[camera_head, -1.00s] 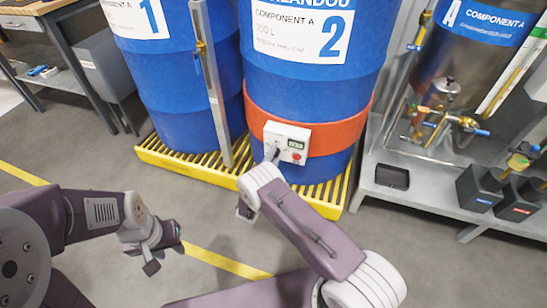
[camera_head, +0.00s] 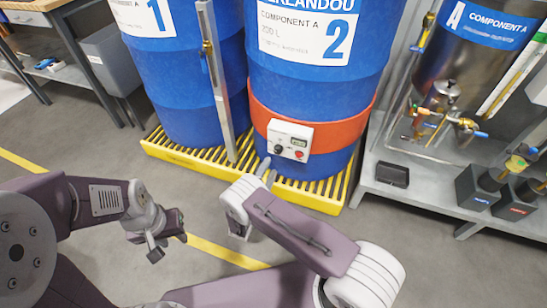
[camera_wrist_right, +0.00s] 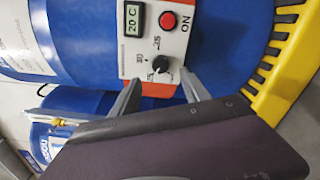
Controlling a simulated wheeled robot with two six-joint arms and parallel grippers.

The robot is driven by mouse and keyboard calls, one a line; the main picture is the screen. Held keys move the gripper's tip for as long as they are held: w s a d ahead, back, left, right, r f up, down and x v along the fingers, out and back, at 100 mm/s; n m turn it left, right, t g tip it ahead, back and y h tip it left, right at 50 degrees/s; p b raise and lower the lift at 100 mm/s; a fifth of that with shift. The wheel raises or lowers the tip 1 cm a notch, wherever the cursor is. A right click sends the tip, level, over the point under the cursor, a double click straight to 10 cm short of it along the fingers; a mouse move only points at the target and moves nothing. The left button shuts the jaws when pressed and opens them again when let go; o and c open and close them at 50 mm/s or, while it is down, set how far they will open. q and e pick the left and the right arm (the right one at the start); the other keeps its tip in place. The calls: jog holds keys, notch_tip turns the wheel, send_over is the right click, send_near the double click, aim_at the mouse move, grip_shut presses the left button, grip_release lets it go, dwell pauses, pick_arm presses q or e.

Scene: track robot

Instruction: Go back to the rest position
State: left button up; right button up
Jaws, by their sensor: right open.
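My left gripper (camera_head: 172,242) hangs over the floor at the left in the head view, with its finger opening not clear. My right gripper (camera_head: 266,167) is in front of the drum heater's control box (camera_head: 289,140). In the right wrist view the right gripper's fingers (camera_wrist_right: 158,92) are spread and empty, apart from the black knob (camera_wrist_right: 161,64) just beyond them. The box also carries a red button (camera_wrist_right: 167,20) and a display reading 20 C (camera_wrist_right: 133,22). It sits on the orange band (camera_head: 337,138) around blue drum 2 (camera_head: 310,95).
Blue drum 1 (camera_head: 185,65) and drum 2 stand on a yellow grated pallet (camera_head: 190,158). A metal post (camera_head: 222,100) rises between them. A steel tank (camera_head: 470,60) stands on a shelf at right, with a black tray (camera_head: 392,175). Grey floor is open in front.

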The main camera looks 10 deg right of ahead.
jog(key=shift+s+a, duration=0.25)
jog(key=shift+s, duration=0.15)
